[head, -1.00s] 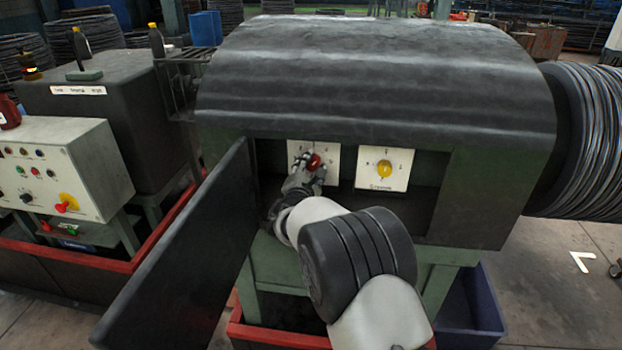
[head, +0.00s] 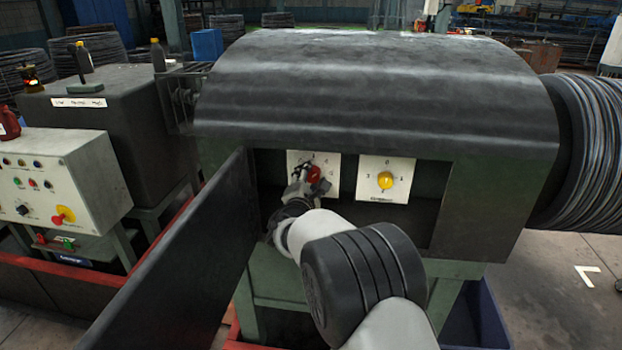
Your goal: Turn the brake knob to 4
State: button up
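Two white dial plates sit in the open recess of the green-and-black machine. The left plate (head: 330,160) carries a red knob (head: 314,173). The right plate (head: 404,169) carries a yellow knob (head: 385,180), with 0 above it, 3 to its left and 1 to its right. The plates' lower captions are too small to read, so I cannot tell by label which is the brake. My gripper (head: 304,180) is at the red knob, on its left and lower side, covering the lower left of that plate. Whether its fingers touch or grip the knob cannot be made out.
A dark door panel (head: 175,255) stands open left of the recess, close to my arm. A control box (head: 75,180) with buttons is farther left. A wire coil (head: 595,150) is at the right. The recess right of the yellow knob is clear.

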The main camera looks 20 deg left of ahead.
jog(key=shift+o, duration=1)
jog(key=shift+s, duration=0.1)
jog(key=s+d, duration=0.2)
jog(key=s, duration=0.9)
jog(key=shift+s+d+r, duration=0.15)
jog(key=shift+s+r, duration=0.05)
jog(key=shift+s, duration=0.1)
